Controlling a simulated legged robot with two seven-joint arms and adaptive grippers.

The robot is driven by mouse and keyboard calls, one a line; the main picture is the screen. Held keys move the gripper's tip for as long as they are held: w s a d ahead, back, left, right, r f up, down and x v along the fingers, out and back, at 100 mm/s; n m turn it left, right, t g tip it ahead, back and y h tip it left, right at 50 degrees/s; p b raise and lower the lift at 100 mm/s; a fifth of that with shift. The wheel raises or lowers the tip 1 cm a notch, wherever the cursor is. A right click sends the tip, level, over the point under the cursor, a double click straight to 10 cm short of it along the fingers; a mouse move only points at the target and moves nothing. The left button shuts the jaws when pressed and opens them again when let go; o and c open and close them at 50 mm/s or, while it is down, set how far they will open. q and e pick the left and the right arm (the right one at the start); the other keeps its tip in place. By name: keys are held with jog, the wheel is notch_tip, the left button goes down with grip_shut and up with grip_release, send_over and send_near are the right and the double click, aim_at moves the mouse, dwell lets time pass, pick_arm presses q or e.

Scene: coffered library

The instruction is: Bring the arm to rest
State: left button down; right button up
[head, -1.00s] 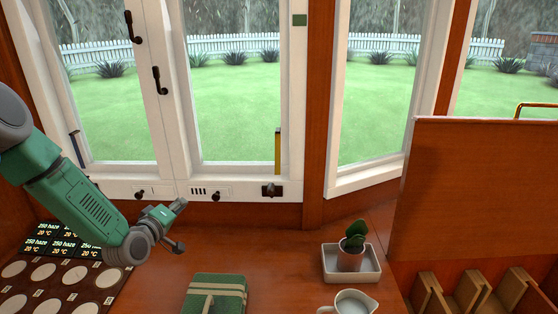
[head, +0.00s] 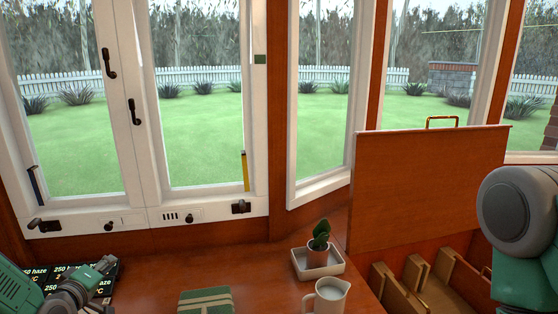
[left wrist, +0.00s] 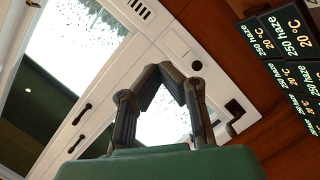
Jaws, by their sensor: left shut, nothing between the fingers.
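My left arm comes in at the lower left of the head view. Its gripper (head: 108,266) is low there, in front of the dark display panels. In the left wrist view the left gripper's two dark fingers (left wrist: 160,75) meet at their tips, shut with nothing between them. Behind them are the white window frame and glass. At the right edge of the head view a grey and green arm joint of mine (head: 520,215) shows; no right gripper is in view.
A green striped box (head: 206,302), a white pitcher (head: 328,297) and a potted cactus (head: 320,240) in a white tray (head: 336,268) stand on the wooden desk (head: 255,270). A raised wooden panel (head: 425,185) stands behind an open slotted compartment. Display panels (left wrist: 290,50) show in the left wrist view.

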pick_arm(q)
jog(key=s+d+f+m+g+h+p, duration=0.1)
jog(key=s+d+f+m+g, duration=0.1)
jog(key=s+d+f, duration=0.2)
jog(key=s+d+f+m+g+p, duration=0.1)
jog(key=s+d+f+m+g, duration=0.1)
jog(key=s+d, duration=0.4)
jog(key=s+d+f+m+g+h+p, duration=0.1)
jog(key=s+d+f+m+g, duration=0.1)
jog(key=s+d+f+g, duration=0.2)
jog(key=shift+s+d+f+m+h, duration=0.2)
jog(key=shift+s+d+f, duration=0.15)
jog(key=shift+d, duration=0.2)
jog(key=shift+s+d+f+m+h, duration=0.1)
jog(key=shift+s+d+f+m, duration=0.15)
jog(key=shift+d+f, duration=0.25)
jog(key=s+d+f+m+g+y+p, duration=0.1)
jog(key=s+m+g, duration=0.4)
jog(key=s, duration=1.7)
jog(key=shift+s+d+m+g+p, duration=0.15)
jog(key=shift+d+m+g+p, duration=0.3)
jog(key=shift+d+g, duration=0.55)
pick_arm(e)
jog(key=r, duration=0.5)
jog(key=shift+w, duration=0.35)
